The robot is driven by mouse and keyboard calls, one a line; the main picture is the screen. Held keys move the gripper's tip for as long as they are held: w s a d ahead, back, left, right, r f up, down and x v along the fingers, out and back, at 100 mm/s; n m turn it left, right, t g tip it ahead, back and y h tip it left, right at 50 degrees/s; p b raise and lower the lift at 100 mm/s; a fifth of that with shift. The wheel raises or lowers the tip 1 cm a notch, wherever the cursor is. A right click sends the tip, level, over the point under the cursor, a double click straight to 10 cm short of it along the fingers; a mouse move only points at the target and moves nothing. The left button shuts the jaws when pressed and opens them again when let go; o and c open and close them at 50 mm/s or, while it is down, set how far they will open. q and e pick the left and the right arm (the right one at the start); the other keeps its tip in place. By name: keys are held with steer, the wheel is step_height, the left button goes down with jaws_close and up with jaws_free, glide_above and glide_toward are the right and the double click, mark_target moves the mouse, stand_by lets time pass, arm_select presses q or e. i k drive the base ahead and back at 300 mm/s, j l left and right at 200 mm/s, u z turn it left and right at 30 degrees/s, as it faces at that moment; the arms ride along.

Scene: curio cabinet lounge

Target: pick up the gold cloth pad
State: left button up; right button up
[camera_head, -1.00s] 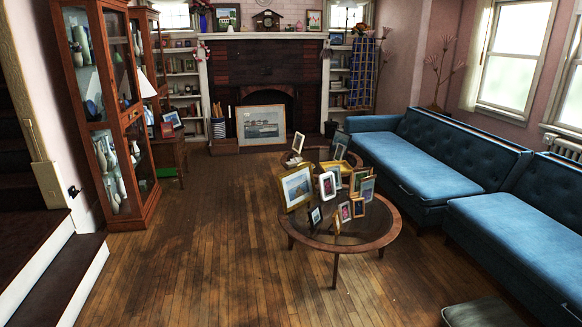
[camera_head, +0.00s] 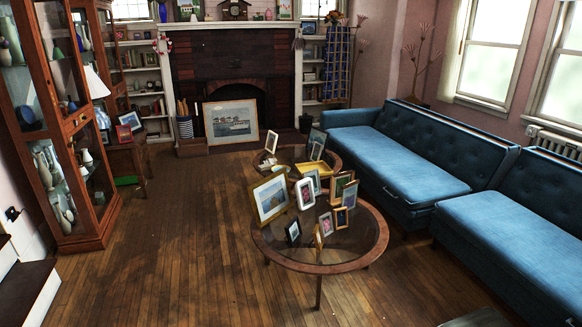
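A flat yellow-gold thing (camera_head: 316,169) lies on the smaller far round table (camera_head: 261,161), partly hidden by picture frames. It may be the gold cloth pad, but it is too small to tell cloth from a tray. Neither of my grippers is in view.
A round glass-topped coffee table (camera_head: 280,267) with several standing picture frames is in front of the far table. A blue sofa (camera_head: 400,160) runs along the right. A glass cabinet (camera_head: 80,130) stands at left. The wood floor (camera_head: 170,240) between cabinet and tables is clear.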

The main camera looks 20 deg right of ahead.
mark_target(264, 167)
steer(key=i+z, duration=0.45)
steer(key=i, duration=2.55)
